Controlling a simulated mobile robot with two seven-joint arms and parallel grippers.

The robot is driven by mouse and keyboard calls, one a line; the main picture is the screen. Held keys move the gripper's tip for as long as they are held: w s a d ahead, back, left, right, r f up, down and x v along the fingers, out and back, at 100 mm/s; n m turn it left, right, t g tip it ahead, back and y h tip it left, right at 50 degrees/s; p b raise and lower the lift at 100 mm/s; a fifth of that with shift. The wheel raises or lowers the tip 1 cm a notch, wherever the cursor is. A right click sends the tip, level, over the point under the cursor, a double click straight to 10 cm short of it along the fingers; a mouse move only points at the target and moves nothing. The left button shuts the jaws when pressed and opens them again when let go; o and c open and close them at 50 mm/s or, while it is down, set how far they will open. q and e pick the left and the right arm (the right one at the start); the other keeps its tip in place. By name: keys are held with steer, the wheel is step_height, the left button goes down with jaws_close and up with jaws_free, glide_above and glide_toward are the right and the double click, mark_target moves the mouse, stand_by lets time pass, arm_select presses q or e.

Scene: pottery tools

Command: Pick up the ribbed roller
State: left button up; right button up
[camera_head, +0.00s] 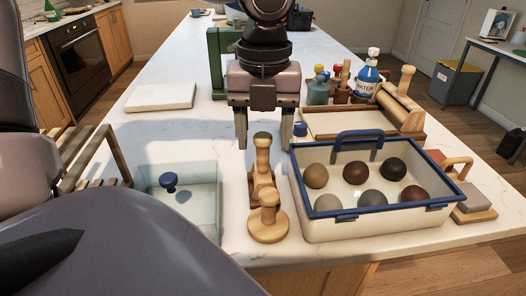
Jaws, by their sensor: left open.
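A wooden tool with an upright knobbed handle (263,160) and a darker brown lower part stands on the white worktop near the middle of the head view. It looks like the ribbed roller, but I cannot make out ribs. A round-based wooden stamp (268,222) stands just in front and hides part of its lower end. My left gripper (264,142) is open and points down, with one finger to each side of the handle's top in the picture. The gap between handle and fingers, and their depth, are hard to judge. My right gripper is not in view.
A blue-rimmed tray (388,223) of several clay balls stands close on the right. A clear bin (205,186) with a blue-knobbed tool (169,182) is on the left. Behind are a board with a rolling pin (400,106), a water bottle (367,78) and a white slab (161,97).

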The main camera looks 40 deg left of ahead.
mark_target(263, 151)
arm_select(q)
step_height(263, 151, down, 4)
steer(key=shift+s+a+r, duration=0.1)
steer(key=shift+r, duration=0.05)
jaws_close()
steer(key=shift+r, duration=0.1)
